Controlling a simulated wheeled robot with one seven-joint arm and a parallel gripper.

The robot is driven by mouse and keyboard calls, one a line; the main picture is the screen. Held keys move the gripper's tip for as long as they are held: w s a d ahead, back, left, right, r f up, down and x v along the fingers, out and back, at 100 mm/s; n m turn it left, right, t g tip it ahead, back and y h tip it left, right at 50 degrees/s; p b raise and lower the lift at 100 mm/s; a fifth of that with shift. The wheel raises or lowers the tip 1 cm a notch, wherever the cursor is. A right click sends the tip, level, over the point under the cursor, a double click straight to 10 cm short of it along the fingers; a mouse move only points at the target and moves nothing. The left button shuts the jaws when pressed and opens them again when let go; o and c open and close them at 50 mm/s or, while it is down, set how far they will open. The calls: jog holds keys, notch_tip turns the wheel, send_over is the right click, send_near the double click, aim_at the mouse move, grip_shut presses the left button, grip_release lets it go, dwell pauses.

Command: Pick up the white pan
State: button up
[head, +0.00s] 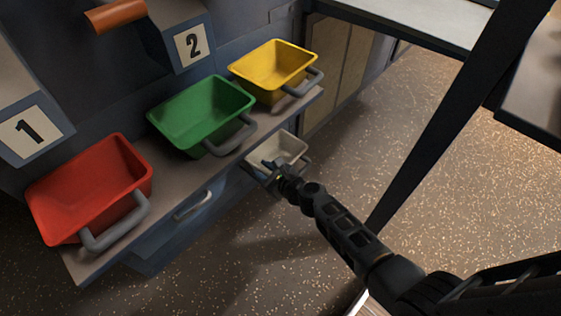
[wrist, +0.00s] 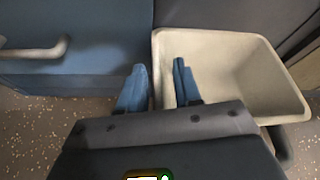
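The white pan (head: 283,151) sits low, below the counter edge that bears the coloured pans. It also fills the right half of the wrist view (wrist: 235,70), open side up, with part of a grey handle (wrist: 280,146) at its lower right. My gripper (head: 268,164) is at the pan's near left side. In the wrist view my gripper (wrist: 158,76) is open, one blue finger outside the pan's left wall and the other over its inside. A gap shows between the fingers and no firm contact is visible. My gripper hides part of the pan's near side.
Red (head: 92,190), green (head: 203,112) and yellow (head: 273,68) pans with grey handles stand on the counter (head: 170,180) above left. A drawer handle (head: 193,205) projects from the blue front. A dark slanted post (head: 435,135) stands right; speckled floor between is clear.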

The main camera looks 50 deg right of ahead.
grip_shut()
jog(key=shift+r, duration=0.1)
dwell(0.4)
